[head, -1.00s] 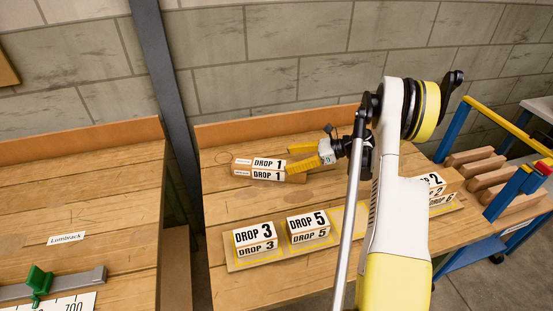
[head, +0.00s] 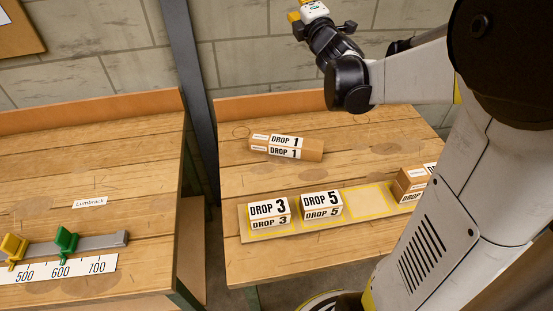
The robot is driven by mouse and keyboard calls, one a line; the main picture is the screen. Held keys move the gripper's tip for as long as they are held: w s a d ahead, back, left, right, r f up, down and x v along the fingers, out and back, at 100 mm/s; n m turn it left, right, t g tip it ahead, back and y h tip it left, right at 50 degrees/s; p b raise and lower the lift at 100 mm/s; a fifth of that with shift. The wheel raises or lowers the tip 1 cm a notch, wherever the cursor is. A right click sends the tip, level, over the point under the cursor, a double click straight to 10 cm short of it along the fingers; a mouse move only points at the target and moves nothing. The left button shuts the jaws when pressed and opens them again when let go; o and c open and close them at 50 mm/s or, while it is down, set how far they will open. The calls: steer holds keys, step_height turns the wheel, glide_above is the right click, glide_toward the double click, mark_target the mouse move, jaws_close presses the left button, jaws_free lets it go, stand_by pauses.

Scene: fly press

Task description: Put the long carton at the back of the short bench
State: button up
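The long carton (head: 312,151), brown with white DROP 1 labels, lies flat near the back of the right-hand bench (head: 300,262), left of its middle. It is slightly angled, apart from the orange back board. My gripper (head: 297,10) is high at the top edge of the view, above and behind the carton and clear of it. Its yellow fingers are partly cut off by the frame, so their opening is unclear. The frames do not name which bench is the short one.
A board (head: 245,222) at the bench front holds cartons DROP 3 (head: 268,212) and DROP 5 (head: 321,204), an empty yellow-outlined spot (head: 367,199), and a carton (head: 410,184) partly hidden by my arm. The left bench (head: 135,170) carries a ruler, stops and a Lumbrack label.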

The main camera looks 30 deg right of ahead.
steer(key=s+a+f+m+g, duration=0.4)
steer(key=s+a+f+m, duration=0.2)
steer(key=s+f, duration=0.2)
steer(key=s+a+f+m+g+y, duration=0.1)
steer(key=s+a+f+m+g, duration=0.3)
steer(key=s, duration=0.8)
steer(key=s+a+f+m+g+y, duration=0.1)
steer(key=s+a+f+m+g, duration=0.4)
steer(key=s+a+f+m, duration=0.4)
step_height(320, 180, down, 3)
steer(key=shift+s+a+r, duration=0.1)
steer(key=shift+s+a, duration=0.5)
steer(key=shift+s, duration=0.4)
